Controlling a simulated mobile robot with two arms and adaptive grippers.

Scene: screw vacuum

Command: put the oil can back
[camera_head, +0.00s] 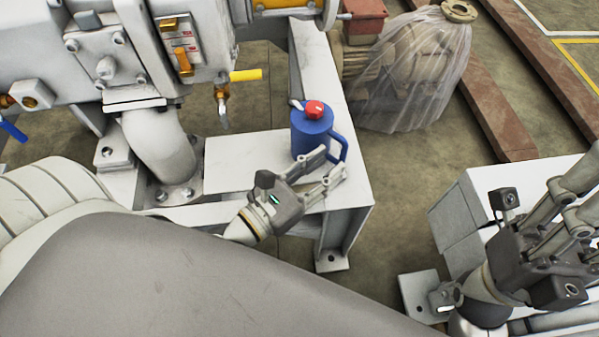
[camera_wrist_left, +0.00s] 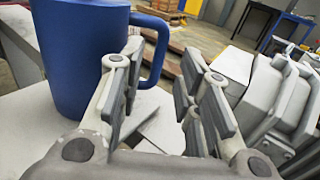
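The oil can (camera_head: 311,135) is blue with a red cap and a side handle. It stands upright on the white metal ledge (camera_head: 352,183). My left gripper (camera_head: 335,164) is open and empty, just in front of the can at its handle side. In the left wrist view the can (camera_wrist_left: 85,55) is left of the fingers (camera_wrist_left: 158,90), and its handle shows beyond the gap between the fingertips. I cannot tell whether a finger touches the handle. My right gripper (camera_head: 577,190) is at the right edge, apart from the can; its fingertips are partly cut off.
Machinery with a yellow-handled valve (camera_head: 245,75) stands behind and left of the can. A plastic-wrapped machine part (camera_head: 415,70) stands behind the ledge. A white box-like block (camera_head: 455,222) is beside my right gripper. Bare floor (camera_head: 400,170) lies between it and the ledge.

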